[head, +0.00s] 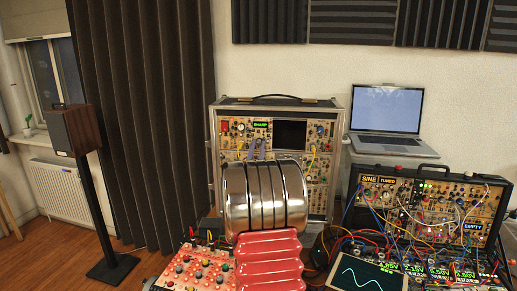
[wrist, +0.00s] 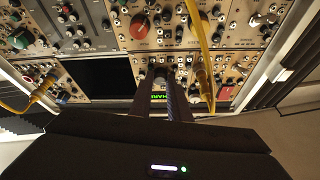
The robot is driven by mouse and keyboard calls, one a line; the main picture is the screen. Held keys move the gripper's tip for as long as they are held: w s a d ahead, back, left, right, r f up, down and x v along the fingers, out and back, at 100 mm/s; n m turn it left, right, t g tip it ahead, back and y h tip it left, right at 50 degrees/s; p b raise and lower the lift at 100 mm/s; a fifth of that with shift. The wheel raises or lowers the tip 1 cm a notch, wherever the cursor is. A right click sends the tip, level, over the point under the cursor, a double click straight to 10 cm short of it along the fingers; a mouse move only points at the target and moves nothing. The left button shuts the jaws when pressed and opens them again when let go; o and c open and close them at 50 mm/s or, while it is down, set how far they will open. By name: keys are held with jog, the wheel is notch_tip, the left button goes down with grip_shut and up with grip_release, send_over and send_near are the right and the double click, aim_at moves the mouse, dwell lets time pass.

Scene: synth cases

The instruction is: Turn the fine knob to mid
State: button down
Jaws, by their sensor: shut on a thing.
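The tall modular case (head: 323,150) stands behind my arm in the head view, with a lit SHARP display (head: 261,125) and a dark screen. In the wrist view, its panel of knobs and sockets fills the top, and the green display (wrist: 157,97) is partly covered by my fingers. My gripper (wrist: 161,75) reaches the panel and is shut on a small knob there, which its fingertips mostly hide. I cannot read that knob's label or its angle. A large red knob (wrist: 139,26) sits beyond the fingertips, apart from them.
A yellow cable (wrist: 203,50) hangs close to the right of my fingers; another yellow cable (wrist: 38,92) is at the left. In the head view, a second case (head: 434,200) with SINE, TUNED and EMPTY displays and a laptop (head: 387,110) stand at the right.

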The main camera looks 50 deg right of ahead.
jog(key=shift+w+a+r+m+g+y, duration=0.2)
jog(key=shift+m+g, duration=1.1)
jog(key=shift+m, duration=1.95)
jog(key=shift+w+a+r+m+g+y, duration=0.1)
jog(key=shift+w+m+g+y, duration=0.25)
jog(key=shift+m+g, duration=1.9)
jog(key=shift+w+a+r+m+g+y, duration=0.15)
jog(key=shift+m+g+y, duration=0.2)
jog(key=shift+m, duration=3.85)
jog(key=shift+f, duration=0.1)
jog(key=c, duration=1.9)
grip_release()
jog(key=shift+o, duration=1.2)
jog(key=shift+s+d, duration=0.1)
